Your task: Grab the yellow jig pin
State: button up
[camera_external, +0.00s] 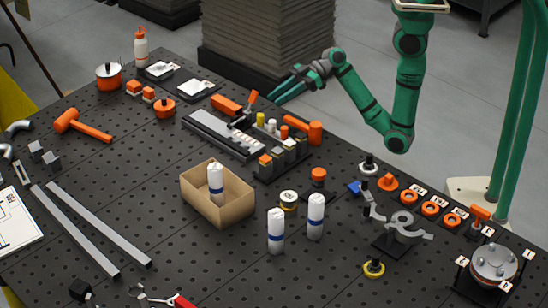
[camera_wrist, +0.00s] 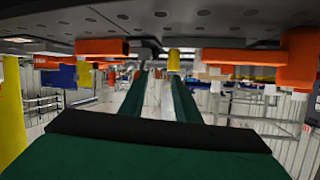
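The yellow jig pin (camera_external: 261,119) is a small upright cylinder at the far end of a row of pegs on a dark fixture (camera_external: 264,175). My gripper (camera_external: 276,92) has two long green fingers, apart and empty, just above and behind the pin in the external view. In the wrist view, which appears upside down, the gripper (camera_wrist: 160,73) points toward a yellow cylinder (camera_wrist: 174,58) that looks like the pin. It lies just beyond the fingertips, nearer the right finger. Nothing is between the fingers.
Free air surrounds the arm above the table's far edge.

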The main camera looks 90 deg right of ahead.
aim_at(263, 115)
jog(key=shift+s+a+r+n+g, duration=0.1)
jog(key=shift+s+a+n+g, duration=0.5)
jog(key=shift+n, duration=0.3)
jog(key=shift+w+a, duration=0.3)
jog(key=shift+a, duration=0.05)
jog(key=x, duration=1)
jog(key=shift+s+a, duration=0.1)
jog(key=shift+a, duration=0.15)
grip_shut()
